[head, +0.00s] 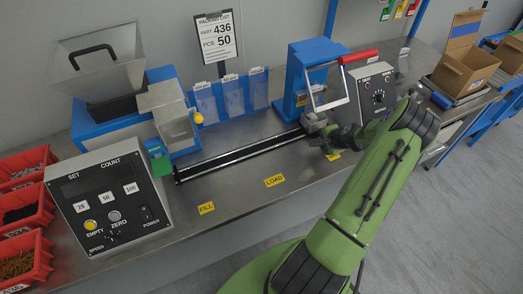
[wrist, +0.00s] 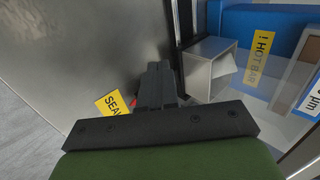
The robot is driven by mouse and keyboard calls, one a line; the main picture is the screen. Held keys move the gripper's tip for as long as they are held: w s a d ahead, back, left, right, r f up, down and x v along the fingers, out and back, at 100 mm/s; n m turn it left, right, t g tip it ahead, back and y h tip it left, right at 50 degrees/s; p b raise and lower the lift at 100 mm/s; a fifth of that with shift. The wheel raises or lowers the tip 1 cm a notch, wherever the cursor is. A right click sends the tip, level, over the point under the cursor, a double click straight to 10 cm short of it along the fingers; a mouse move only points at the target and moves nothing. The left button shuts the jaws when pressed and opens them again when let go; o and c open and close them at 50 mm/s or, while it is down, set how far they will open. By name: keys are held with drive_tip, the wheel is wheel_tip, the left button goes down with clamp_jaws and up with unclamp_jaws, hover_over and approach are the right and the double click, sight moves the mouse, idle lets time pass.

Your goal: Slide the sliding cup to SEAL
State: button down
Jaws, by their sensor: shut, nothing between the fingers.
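The sliding cup (head: 313,122), a grey metal open-topped box, is at the right end of the black rail (head: 240,155), in front of the blue sealer (head: 297,85). In the wrist view the cup (wrist: 208,68) stands just right of my fingers. The yellow SEAL label (head: 334,155) lies on the bench close by; it also shows in the wrist view (wrist: 112,103), left of the fingers. My gripper (head: 324,138) is shut and empty, low beside the cup on the bench's front side (wrist: 160,70). I cannot tell whether the fingers touch the cup.
The yellow LOAD label (head: 275,181) and FILL label (head: 206,208) lie on the bench to the left. The sealer's red-handled frame (head: 359,56) and a control box (head: 375,90) stand near my gripper. The sealer's HOT BAR label (wrist: 262,50) shows close. The rail's left stretch is clear.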

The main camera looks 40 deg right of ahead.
drive_tip(key=shift+w+a, duration=0.15)
drive_tip(key=shift+a, duration=0.7)
drive_tip(key=d+p+v, duration=0.1)
drive_tip(key=p+v, duration=0.3)
drive_tip(key=v, duration=0.4)
drive_tip(key=shift+a, duration=0.45)
